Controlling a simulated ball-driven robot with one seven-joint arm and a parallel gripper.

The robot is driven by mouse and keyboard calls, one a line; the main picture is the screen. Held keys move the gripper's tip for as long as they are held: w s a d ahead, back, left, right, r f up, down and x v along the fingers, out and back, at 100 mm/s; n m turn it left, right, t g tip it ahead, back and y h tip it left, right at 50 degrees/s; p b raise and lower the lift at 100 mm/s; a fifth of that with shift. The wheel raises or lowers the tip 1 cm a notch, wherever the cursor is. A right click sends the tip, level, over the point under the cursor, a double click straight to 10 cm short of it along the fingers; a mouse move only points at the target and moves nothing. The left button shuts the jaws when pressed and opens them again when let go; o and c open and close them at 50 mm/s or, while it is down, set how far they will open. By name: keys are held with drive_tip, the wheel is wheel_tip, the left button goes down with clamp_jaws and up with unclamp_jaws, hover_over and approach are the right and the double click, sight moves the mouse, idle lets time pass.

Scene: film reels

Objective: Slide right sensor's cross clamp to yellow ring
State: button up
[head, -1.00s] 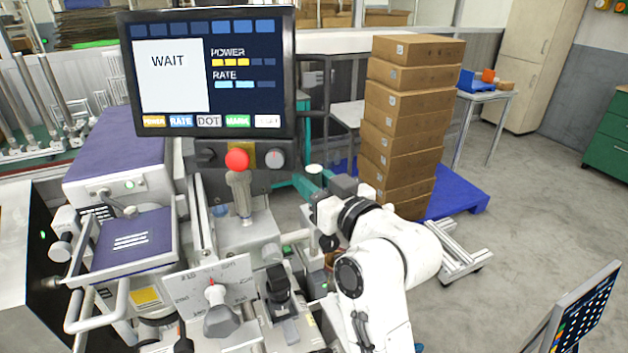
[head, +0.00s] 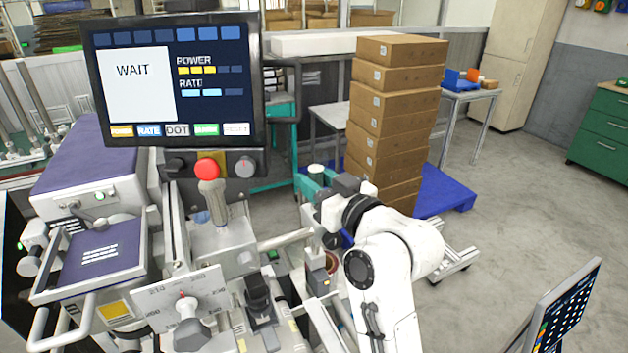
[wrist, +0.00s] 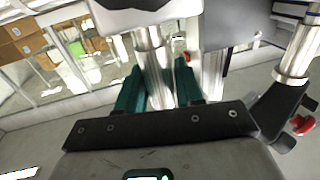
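My gripper (head: 309,180) is beyond the machine's front panel in the head view, at the end of my white arm. In the wrist view its two teal fingers (wrist: 160,84) stand apart, with a shiny metal post (wrist: 153,62) seen in the gap between them. I cannot tell if they touch it. A black clamp with a red knob (wrist: 284,112) sits on another metal rod (wrist: 301,50) at the right of the wrist view. Whether it is the right sensor's clamp is unclear. I cannot make out a yellow ring.
The machine's screen (head: 172,80) reads WAIT, with a red button (head: 207,168) below it. Stacked brown boxes (head: 392,120) stand on a blue pallet (head: 445,190) behind my arm. A tilted dark panel (head: 565,310) is at lower right. The floor (head: 500,230) on the right is clear.

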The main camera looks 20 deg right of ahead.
drive_tip(key=shift+o, duration=1.3)
drive_tip(key=shift+s, duration=0.1)
drive_tip(key=s+d+b, duration=0.2)
drive_tip(key=s, duration=0.8)
drive_tip(key=shift+s+b, duration=0.25)
drive_tip(key=shift+b, duration=0.05)
drive_tip(key=s+d+f+m+g+h, duration=0.1)
drive_tip(key=s+f+g, duration=0.3)
drive_tip(key=f, duration=0.8)
drive_tip(key=s+d+f+g+h, duration=0.15)
drive_tip(key=s+f+g, duration=0.35)
drive_tip(key=f, duration=0.6)
drive_tip(key=s+f+m+g, duration=0.1)
drive_tip(key=s+f+g, duration=0.2)
drive_tip(key=s+f, duration=0.4)
drive_tip(key=s+f+g+h, duration=0.1)
drive_tip(key=s+f+g, duration=0.3)
drive_tip(key=s, duration=0.7)
wheel_tip(320, 180, down, 3)
drive_tip(key=shift+d+r+m+g, duration=0.1)
drive_tip(key=shift+d+m+g, duration=0.2)
drive_tip(key=shift+m, duration=0.1)
